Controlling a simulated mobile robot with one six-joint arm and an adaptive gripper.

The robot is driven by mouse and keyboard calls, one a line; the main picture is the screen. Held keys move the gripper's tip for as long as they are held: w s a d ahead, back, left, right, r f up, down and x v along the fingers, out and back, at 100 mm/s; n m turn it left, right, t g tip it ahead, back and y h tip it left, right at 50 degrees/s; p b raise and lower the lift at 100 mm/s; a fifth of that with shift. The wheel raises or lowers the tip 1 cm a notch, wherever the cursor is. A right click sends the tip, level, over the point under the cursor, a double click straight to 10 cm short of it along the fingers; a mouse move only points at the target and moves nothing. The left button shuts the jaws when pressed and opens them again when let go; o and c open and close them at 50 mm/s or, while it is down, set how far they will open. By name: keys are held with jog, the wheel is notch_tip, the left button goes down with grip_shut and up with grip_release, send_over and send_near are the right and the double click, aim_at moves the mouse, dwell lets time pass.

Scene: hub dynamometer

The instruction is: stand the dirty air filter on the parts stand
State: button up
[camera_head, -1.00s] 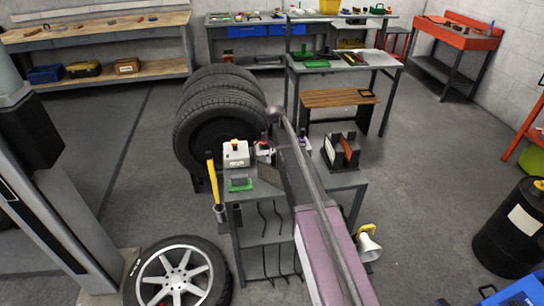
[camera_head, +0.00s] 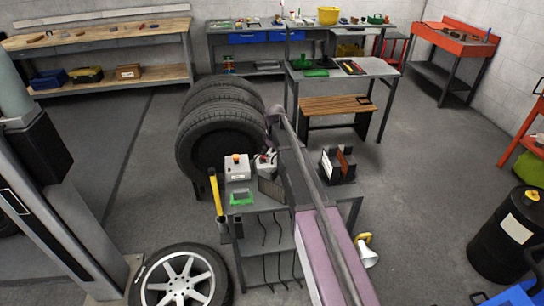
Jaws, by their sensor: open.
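The grey metal table (camera_head: 346,190) in the middle of the view carries a black slotted holder (camera_head: 338,172) with brown and whitish upright panels in it. I take this holder for the parts stand, but I cannot be sure. A dark grey, flat panel (camera_head: 271,190) lies or leans at the table's left part, beside my arm. It may be the dirty air filter; its surface is too small to tell. My arm crosses the middle of the table and hides part of its top. My gripper's fingers cannot be made out.
A white box with a red button (camera_head: 237,167), a green item (camera_head: 241,198) and a yellow-handled tool (camera_head: 215,192) crowd the table's left side. Tyres (camera_head: 215,132) stand behind it. A wheel (camera_head: 180,277) lies front left. A black drum (camera_head: 510,235) stands right. Floor between table and drum is mostly open.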

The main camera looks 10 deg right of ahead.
jog(key=shift+r+p, duration=0.8)
jog(key=shift+r, duration=0.3)
jog(key=s+d+m, duration=0.1)
jog(key=s+m, duration=0.8)
jog(key=s, duration=2)
jog(key=shift+s+d, duration=0.15)
jog(key=shift+s, duration=0.25)
